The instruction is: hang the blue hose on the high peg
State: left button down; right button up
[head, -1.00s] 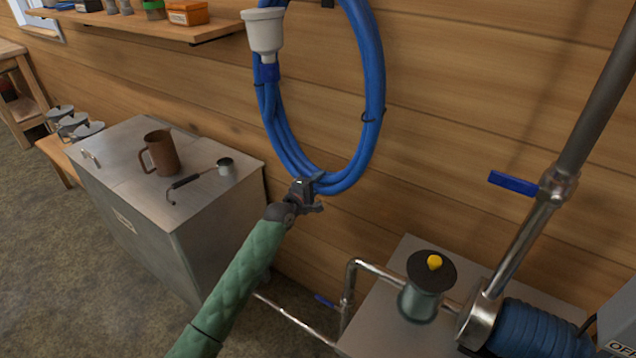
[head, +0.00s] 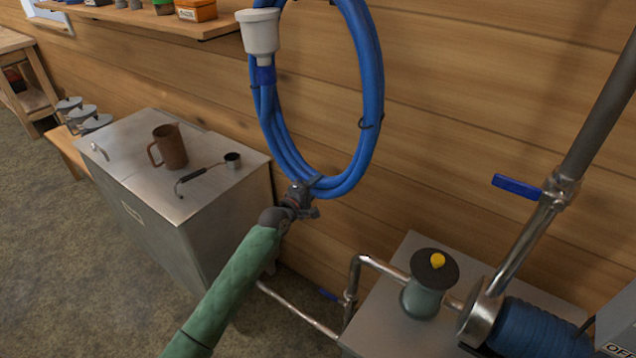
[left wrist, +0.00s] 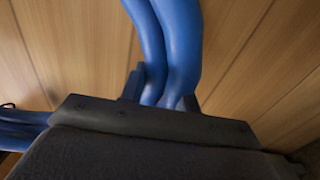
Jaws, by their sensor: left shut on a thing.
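The blue hose (head: 371,85) is a large coil with dark ties, upright in front of the plank wall in the head view. A white funnel-shaped fitting (head: 259,35) is at its upper left. The top of the coil is cut off by the frame, and no peg shows. My left gripper (head: 309,188) is shut on the bottom of the coil. In the left wrist view, strands of the blue hose (left wrist: 170,45) run between the fingers (left wrist: 160,95). My right gripper is not in view.
A steel cabinet (head: 125,195) with a brown jug (head: 169,147) and a ladle (head: 231,160) stands at left. A shelf (head: 140,22) is at upper left. A pump (head: 530,328), metal pipes (head: 512,240) and a blue valve handle (head: 517,187) are at right.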

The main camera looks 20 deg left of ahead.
pick_arm(q)
jog(key=p+v, duration=0.3)
jog(key=v, duration=1.2)
jog(key=shift+s+r+p, duration=0.2)
jog(key=shift+p, duration=0.1)
dwell(1.5)
jog(key=shift+a, duration=0.1)
